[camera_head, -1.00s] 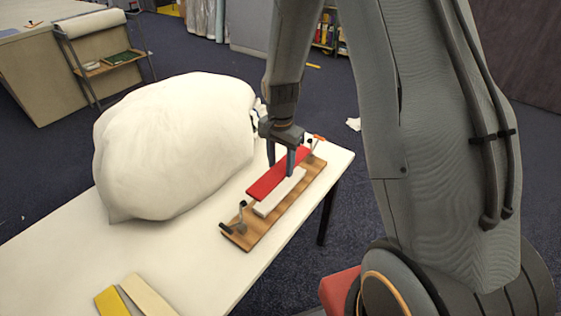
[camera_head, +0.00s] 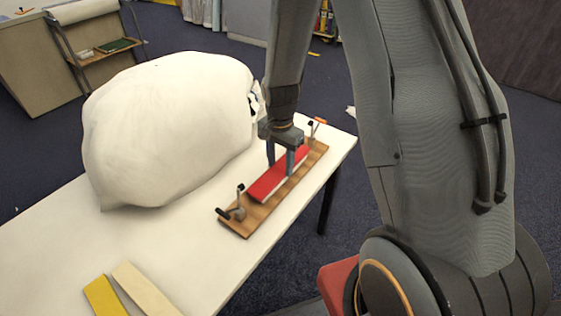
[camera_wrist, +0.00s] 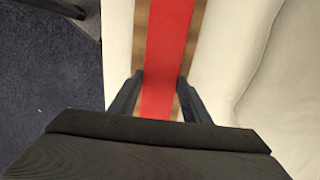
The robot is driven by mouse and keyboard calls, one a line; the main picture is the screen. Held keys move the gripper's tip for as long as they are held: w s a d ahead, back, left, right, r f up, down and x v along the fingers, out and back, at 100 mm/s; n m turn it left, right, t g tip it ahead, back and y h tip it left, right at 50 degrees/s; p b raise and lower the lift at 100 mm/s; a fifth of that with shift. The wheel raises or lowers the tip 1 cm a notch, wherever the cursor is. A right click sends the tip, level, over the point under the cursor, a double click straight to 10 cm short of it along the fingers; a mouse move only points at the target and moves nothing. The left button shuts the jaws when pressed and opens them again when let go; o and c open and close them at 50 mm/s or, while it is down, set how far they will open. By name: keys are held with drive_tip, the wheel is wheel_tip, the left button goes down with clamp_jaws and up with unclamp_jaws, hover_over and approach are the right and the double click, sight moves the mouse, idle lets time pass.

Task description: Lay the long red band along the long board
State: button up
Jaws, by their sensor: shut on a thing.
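The long red band (camera_head: 277,176) lies lengthwise along the long wooden board (camera_head: 246,222), over the pale strip (camera_head: 264,200) on it. Only a thin edge of the strip shows; I cannot tell whether the band touches it. My gripper (camera_head: 281,165) is shut on the band near its middle, one finger on each side. In the wrist view the red band (camera_wrist: 167,50) runs between the fingers of my gripper (camera_wrist: 157,98), with wood showing beside it. Dark clamps stand at the board's near end (camera_head: 235,205) and far end (camera_head: 313,129).
A large white sack (camera_head: 165,130) stands on the white table (camera_head: 180,250), left of the board. A yellow strip (camera_head: 104,297) and a cream strip (camera_head: 143,289) lie at the table's near end. The table's right edge runs close to the board.

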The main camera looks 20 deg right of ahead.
drive_tip(key=o, duration=1.1)
drive_tip(key=shift+o, duration=0.2)
drive_tip(key=shift+r, duration=0.1)
